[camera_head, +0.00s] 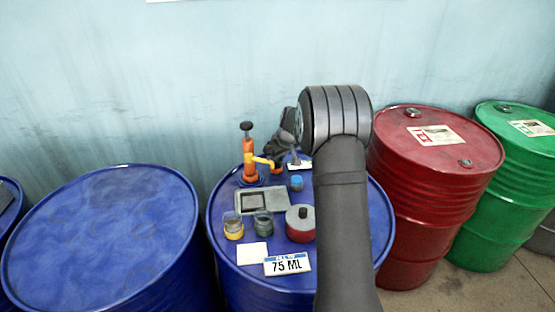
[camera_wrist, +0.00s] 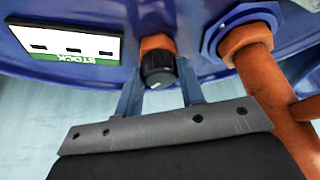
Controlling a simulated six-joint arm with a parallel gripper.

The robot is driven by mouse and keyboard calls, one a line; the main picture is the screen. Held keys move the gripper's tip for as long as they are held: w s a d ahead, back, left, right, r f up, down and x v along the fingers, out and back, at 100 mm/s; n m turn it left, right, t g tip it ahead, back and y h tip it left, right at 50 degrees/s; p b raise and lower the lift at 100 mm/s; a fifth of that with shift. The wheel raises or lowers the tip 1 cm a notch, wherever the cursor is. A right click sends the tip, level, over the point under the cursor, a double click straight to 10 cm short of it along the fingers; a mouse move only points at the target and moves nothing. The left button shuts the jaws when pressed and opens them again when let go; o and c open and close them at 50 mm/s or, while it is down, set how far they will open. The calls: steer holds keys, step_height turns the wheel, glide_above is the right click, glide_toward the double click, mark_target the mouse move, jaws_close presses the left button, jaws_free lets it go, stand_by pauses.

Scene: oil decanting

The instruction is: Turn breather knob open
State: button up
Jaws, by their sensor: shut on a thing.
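The breather knob (camera_wrist: 158,70) is black with a white mark and sits on an orange base (camera_wrist: 157,43) on the blue drum top (camera_wrist: 205,70) in the wrist view. My gripper (camera_wrist: 159,80) has one finger on each side of the knob and is shut on it. The fingertips are partly hidden around the knob. From the head view I cannot tell how far the knob is turned.
The orange pump (camera_head: 249,160) stands close beside the knob; its pipe (camera_wrist: 262,85) is right of my gripper. A STOCK card (camera_wrist: 70,42) lies left. Nearer on the drum are a grey tray (camera_head: 240,208), two jars, a red-grey tin (camera_head: 300,223) and a 75 ML card (camera_head: 288,264).

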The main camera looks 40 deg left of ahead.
steer(key=shift+m+t, duration=0.7)
steer(key=shift+m, duration=1.1)
steer(key=o, duration=1)
steer(key=shift+s, duration=0.1)
steer(key=v, duration=1.7)
steer(key=shift+a+r, duration=0.3)
steer(key=shift+r, duration=0.05)
steer(key=shift+h, duration=0.3)
